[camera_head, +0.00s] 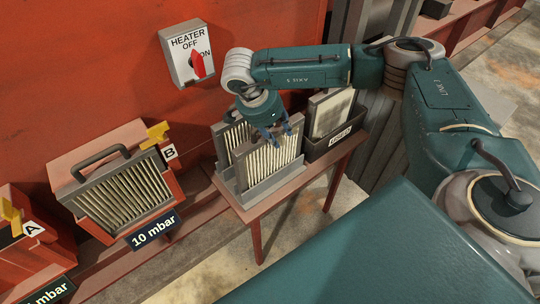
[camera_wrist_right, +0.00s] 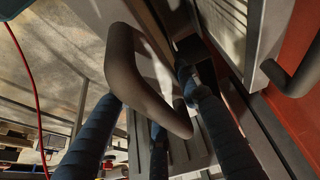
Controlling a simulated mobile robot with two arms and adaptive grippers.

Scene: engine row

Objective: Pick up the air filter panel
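A pleated air filter panel (camera_head: 266,164) with a grey frame stands upright in a grey rack (camera_head: 238,190) on a small table. A second panel (camera_head: 229,137) stands behind it in the same rack. My right gripper (camera_head: 278,131) hangs over the top edge of the front panel. In the right wrist view its dark blue fingers (camera_wrist_right: 154,90) are spread around a grey-brown loop handle (camera_wrist_right: 132,78), with room between fingers and handle. A second handle (camera_wrist_right: 289,82) shows at the right. The finger contact is partly hidden. My left gripper is out of view.
A black bin (camera_head: 334,142) with another pleated panel (camera_head: 331,112) stands at the table's right end. Housing B (camera_head: 175,185) at left holds a handled panel (camera_head: 125,195); housing A (camera_head: 35,262) is at far left. A heater switch (camera_head: 191,55) is on the red wall.

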